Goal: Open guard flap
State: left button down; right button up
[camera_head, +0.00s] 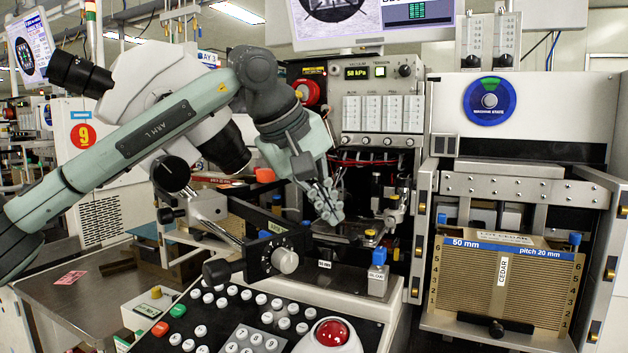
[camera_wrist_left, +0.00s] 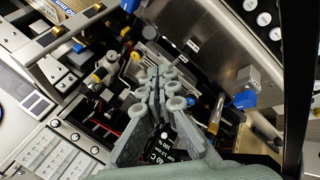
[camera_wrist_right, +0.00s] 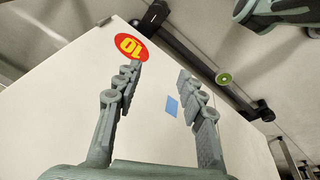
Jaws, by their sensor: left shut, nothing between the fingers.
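My left gripper (camera_head: 328,205) reaches in from the upper left, pointing down over the bonder's work area. Its fingers are together and empty; the left wrist view also shows this gripper (camera_wrist_left: 165,85) in front of the work stage. It looks apart from the parts below, but contact is hard to judge. No part is clearly marked as the guard flap, and I cannot tell which one it is. A smooth dark front panel (camera_head: 345,285) lies below the fingers. My right gripper (camera_wrist_right: 158,72) is open and empty, facing a white cabinet panel (camera_wrist_right: 190,130), outside the head view.
A blue-topped block (camera_head: 377,272) stands right of the dark panel. The microscope (camera_head: 150,90) is behind my left arm. A keypad console (camera_head: 240,325) with a red trackball (camera_head: 332,332) is in front. A CEDAR magazine (camera_head: 505,285) stands at right.

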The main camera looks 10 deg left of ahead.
pick_arm(q)
jog(key=shift+s+d+f, duration=0.25)
jog(key=shift+s+d, duration=0.15)
jog(key=shift+s, duration=0.1)
jog(key=shift+s+d+f, duration=0.2)
jog(key=shift+s+d, duration=0.15)
jog(key=shift+s, duration=0.1)
pick_arm(e)
jog(key=shift+s+f, duration=0.2)
jog(key=shift+f, duration=0.25)
jog(key=shift+s+f, duration=0.2)
jog(key=shift+f, duration=0.25)
pick_arm(q)
jog(key=shift+f, duration=0.1)
pick_arm(e)
jog(key=shift+w, duration=0.1)
pick_arm(q)
jog(key=s+f+b, duration=0.1)
jog(key=s+b, duration=0.1)
jog(key=shift+a+f+b, duration=0.4)
jog(key=shift+s, duration=0.2)
pick_arm(e)
notch_tip(320, 180, up, 8)
jog(key=w, duration=0.1)
jog(key=shift+w+a+f, duration=0.15)
jog(key=shift+w+f, duration=0.05)
jog(key=shift+f, duration=0.05)
pick_arm(q)
jog(key=shift+r, duration=0.15)
